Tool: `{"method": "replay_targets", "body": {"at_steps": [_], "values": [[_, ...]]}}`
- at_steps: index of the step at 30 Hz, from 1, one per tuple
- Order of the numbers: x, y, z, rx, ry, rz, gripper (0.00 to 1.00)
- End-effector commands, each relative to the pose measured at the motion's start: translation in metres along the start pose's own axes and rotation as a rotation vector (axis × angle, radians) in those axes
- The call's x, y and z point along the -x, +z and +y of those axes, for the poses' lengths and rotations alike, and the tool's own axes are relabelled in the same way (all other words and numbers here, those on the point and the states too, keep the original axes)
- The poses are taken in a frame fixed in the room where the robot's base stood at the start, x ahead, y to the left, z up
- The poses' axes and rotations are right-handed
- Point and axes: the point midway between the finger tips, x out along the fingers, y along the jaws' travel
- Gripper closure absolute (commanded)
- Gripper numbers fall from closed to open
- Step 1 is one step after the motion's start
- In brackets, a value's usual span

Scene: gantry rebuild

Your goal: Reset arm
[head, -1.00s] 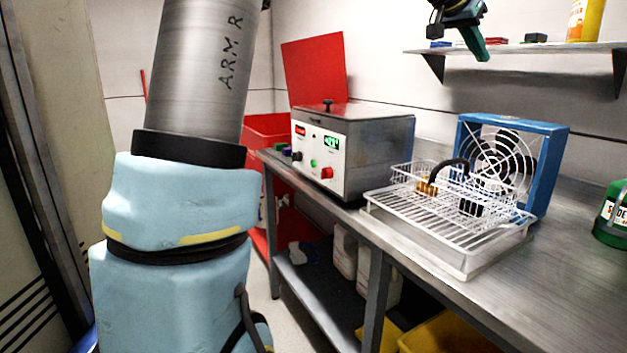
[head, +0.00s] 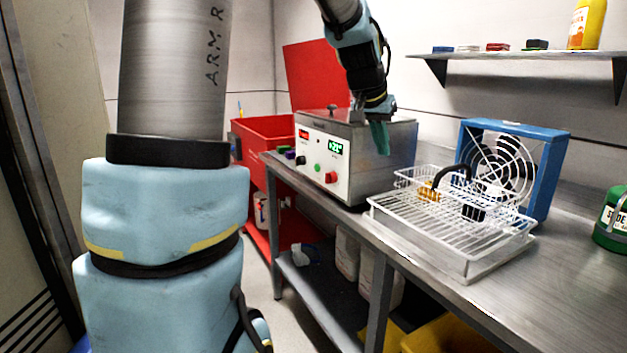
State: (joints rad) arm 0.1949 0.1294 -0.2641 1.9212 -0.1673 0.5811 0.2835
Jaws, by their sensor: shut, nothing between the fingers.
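My gripper (head: 380,138) hangs from my arm near the top middle of the head view. Its teal fingers point down in front of the right side of the grey and white machine (head: 325,162), with their tips below its top edge. The fingers look shut with nothing between them. I cannot tell whether they touch the machine. My large blue and metal arm links fill the left of the view.
A white wire basket with a black handle (head: 460,168) stands on a white rack tray (head: 465,272) on the metal bench (head: 570,270). A blue fan (head: 545,180) stands behind. A red bin (head: 262,138) is at the back left. A shelf (head: 520,54) runs above.

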Motion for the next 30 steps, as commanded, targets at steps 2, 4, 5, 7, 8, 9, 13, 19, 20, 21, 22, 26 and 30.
{"method": "replay_targets", "body": {"at_steps": [2,4,5,7,8,9,13,19,20,21,22,26,30], "values": [[-0.006,0.053,-0.03,0.087,-0.049,-0.076,1.0],[-0.009,0.1,-0.05,0.162,-0.087,-0.136,1.0],[-0.01,0.121,-0.058,0.194,-0.103,-0.161,1.0],[-0.009,0.168,-0.071,0.267,-0.135,-0.216,1.0],[-0.008,0.187,-0.075,0.297,-0.147,-0.238,1.0],[-0.006,0.21,-0.079,0.334,-0.16,-0.265,1.0],[0.001,0.271,-0.084,0.428,-0.192,-0.333,1.0],[0.007,0.308,-0.083,0.488,-0.209,-0.372,1.0],[0.007,0.308,-0.083,0.488,-0.209,-0.372,1.0],[0.007,0.308,-0.083,0.488,-0.209,-0.372,1.0],[0.007,0.308,-0.083,0.488,-0.209,-0.372,1.0],[0.007,0.308,-0.083,0.488,-0.209,-0.372,1.0],[0.007,0.308,-0.083,0.488,-0.209,-0.372,1.0]]}}
